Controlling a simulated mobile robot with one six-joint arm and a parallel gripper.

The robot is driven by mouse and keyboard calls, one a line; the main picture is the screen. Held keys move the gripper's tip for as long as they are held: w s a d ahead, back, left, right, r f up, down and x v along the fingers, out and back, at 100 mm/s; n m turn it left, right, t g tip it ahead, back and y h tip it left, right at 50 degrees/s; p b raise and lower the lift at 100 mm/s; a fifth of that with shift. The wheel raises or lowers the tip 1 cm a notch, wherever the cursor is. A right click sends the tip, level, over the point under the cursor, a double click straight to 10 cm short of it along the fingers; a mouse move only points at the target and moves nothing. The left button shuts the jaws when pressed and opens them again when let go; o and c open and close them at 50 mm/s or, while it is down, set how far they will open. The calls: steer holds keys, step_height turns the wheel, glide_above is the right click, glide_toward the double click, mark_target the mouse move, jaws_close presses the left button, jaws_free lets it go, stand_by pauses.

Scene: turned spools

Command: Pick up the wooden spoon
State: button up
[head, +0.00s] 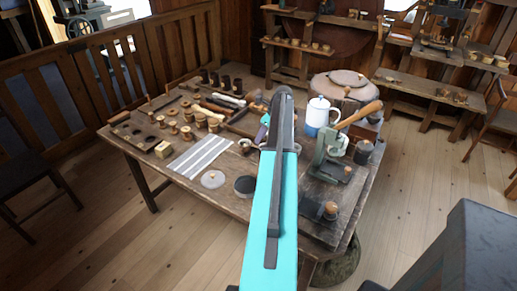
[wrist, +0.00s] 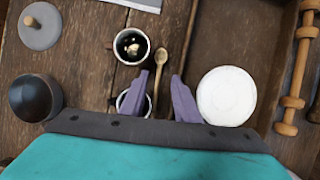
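The wooden spoon (wrist: 159,62) lies on the table in the wrist view. Its bowl is toward the top and its thin handle runs down between my fingers. My gripper (wrist: 161,88) is open, with one purple finger on each side of the handle and a gap to both. How far above the spoon the fingers are, I cannot tell. The handle's lower end is hard to make out. In the head view my arm covers the spot and I cannot see the spoon; a bit of a purple finger shows beside the arm.
Left of the spoon stand a cup with dark contents (wrist: 130,46) and a second cup (wrist: 124,102), partly behind a finger. A white round piece (wrist: 226,96) lies right. A dark round object (wrist: 36,97), a knobbed grey disc (wrist: 40,25) and a turned spindle (wrist: 299,75) are farther out.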

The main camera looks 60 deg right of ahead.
mark_target(256, 146)
steer(key=shift+p+x, duration=0.85)
steer(key=shift+x, duration=1.75)
jaws_close()
